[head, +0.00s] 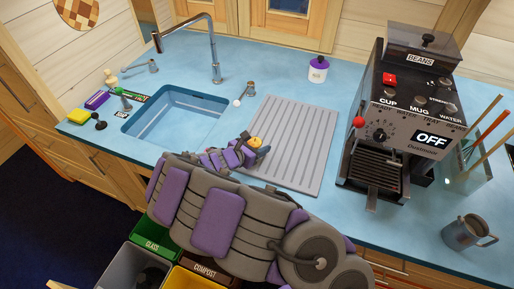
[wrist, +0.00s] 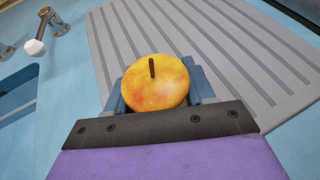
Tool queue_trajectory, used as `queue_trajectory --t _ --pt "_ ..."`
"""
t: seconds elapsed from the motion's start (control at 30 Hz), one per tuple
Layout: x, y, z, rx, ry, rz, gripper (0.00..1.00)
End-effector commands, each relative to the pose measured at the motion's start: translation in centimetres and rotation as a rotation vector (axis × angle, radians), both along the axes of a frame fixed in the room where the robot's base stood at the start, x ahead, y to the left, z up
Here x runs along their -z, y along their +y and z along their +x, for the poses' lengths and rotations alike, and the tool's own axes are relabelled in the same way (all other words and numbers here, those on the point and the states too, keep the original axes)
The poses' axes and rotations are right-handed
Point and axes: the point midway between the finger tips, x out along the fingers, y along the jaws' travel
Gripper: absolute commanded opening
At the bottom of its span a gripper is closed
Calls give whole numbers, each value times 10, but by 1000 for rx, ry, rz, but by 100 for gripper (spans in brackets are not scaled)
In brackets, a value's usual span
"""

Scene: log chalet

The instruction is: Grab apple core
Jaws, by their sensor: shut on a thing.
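The apple core (wrist: 155,85) shows in the wrist view as a round yellow-orange top with a dark stem. It sits between the blue-grey fingers of my gripper (wrist: 157,95), which is shut on it. In the head view the apple core (head: 255,142) is a small yellow-orange spot at the tip of my gripper (head: 258,148), over the left side of the ribbed drainboard near the sink. The lower part of the core is hidden by the gripper. I cannot tell whether it touches the drainboard.
The sink (head: 175,115) with its faucet (head: 213,50) is to the left. The coffee machine (head: 395,120) and a mug (head: 468,232) stand to the right. The drainboard (head: 300,125) is otherwise clear. Below the counter are bins labelled glass (head: 155,243) and compost (head: 207,270).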

Motion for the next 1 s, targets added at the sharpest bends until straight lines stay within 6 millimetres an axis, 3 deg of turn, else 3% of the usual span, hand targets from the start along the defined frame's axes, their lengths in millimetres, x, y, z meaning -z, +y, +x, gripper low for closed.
queue_trajectory --t 0.07,0.17,0.5,0.63,0.8,1.0 --pt "-17 0 1 1 -4 2 24" --pt "-17 19 -6 -3 1 1 24" --pt "-24 103 -38 -5 2 2 24" --pt "-26 126 -47 -2 1 1 24" --pt "-28 141 -53 -1 0 3 24" --pt "-29 147 -56 2 0 0 24"
